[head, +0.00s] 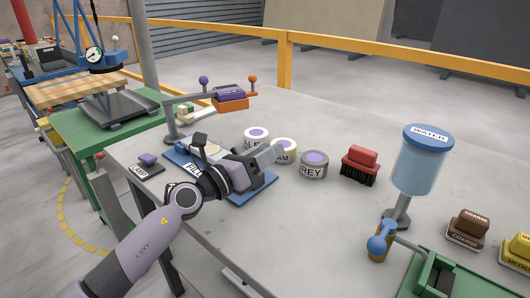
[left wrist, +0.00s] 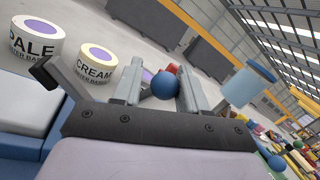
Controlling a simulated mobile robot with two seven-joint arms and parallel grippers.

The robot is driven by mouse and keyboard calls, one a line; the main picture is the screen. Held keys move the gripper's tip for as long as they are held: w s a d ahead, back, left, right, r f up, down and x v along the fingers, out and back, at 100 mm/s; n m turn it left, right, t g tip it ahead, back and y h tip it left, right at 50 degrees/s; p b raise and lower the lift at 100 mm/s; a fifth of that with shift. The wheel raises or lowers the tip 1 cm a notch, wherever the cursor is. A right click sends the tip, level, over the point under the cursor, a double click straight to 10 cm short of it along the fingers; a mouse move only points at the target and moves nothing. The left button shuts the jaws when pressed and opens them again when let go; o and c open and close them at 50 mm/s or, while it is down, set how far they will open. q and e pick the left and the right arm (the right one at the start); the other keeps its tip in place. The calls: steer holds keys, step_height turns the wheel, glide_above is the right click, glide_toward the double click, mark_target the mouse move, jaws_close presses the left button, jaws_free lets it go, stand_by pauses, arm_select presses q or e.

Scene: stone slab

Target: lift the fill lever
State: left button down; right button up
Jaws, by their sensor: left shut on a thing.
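The fill station is a blue base (head: 262,184) with a "FILL" label (head: 193,169), on the left part of the grey slab table. My left gripper (head: 268,154) lies low over this base, its fingers pointing right. In the left wrist view its fingers (left wrist: 160,88) are shut on a blue ball (left wrist: 165,85), which looks like the fill lever's knob. The lever's arm is hidden behind my gripper in the head view. My right gripper is not in view.
Pale, cream and grey tubs, the last being the grey tub (head: 314,165), stand just beyond my gripper. A red brush (head: 360,164) and a water tank (head: 420,165) stand further right. A purple "LAMP" button (head: 148,160) is at left.

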arm_select(q)
steer(key=shift+c, duration=2.4)
jaws_free()
steer(key=shift+s+d+f, duration=0.15)
steer(key=shift+d+f, duration=0.05)
steer(key=shift+f, duration=0.55)
steer(key=shift+r, duration=0.2)
steer(key=shift+a, duration=0.15)
steer(key=shift+v, duration=3.5)
